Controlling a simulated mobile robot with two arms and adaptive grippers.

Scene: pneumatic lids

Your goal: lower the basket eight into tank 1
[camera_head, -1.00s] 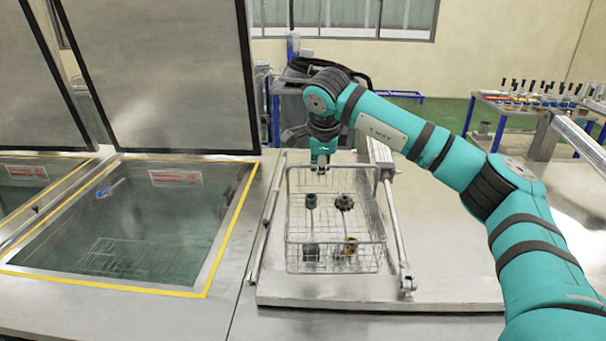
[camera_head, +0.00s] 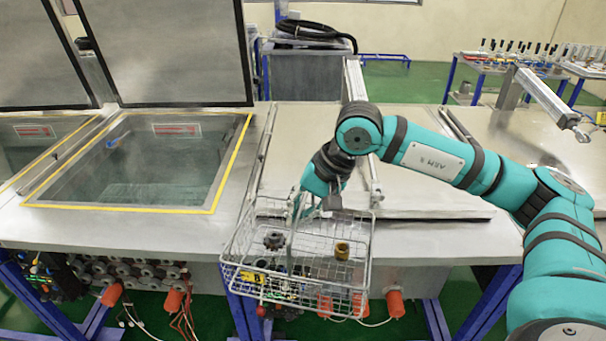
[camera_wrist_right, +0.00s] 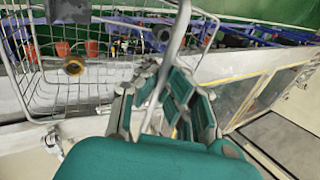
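The wire basket (camera_head: 331,281) holds several small dark and brass parts and hangs tilted in front of the bench edge. My right gripper (camera_head: 316,205) is at its back rim. In the right wrist view my gripper's fingers (camera_wrist_right: 165,100) close around a metal rod of the basket (camera_wrist_right: 88,100). An open tank (camera_head: 125,207) with a yellow border and clear liquid is left of the basket, its lid (camera_head: 175,50) raised. A second open tank (camera_head: 52,160) shows partly at the left edge. I cannot tell which is tank 1. My left gripper is not in view.
A closed metal lid (camera_head: 430,200) lies on the bench right of the open tank, with a lift strut (camera_head: 357,85) beside it. Blue legs, hoses and orange fittings (camera_head: 174,300) are below the bench edge. A parts table (camera_head: 515,67) stands at the back right.

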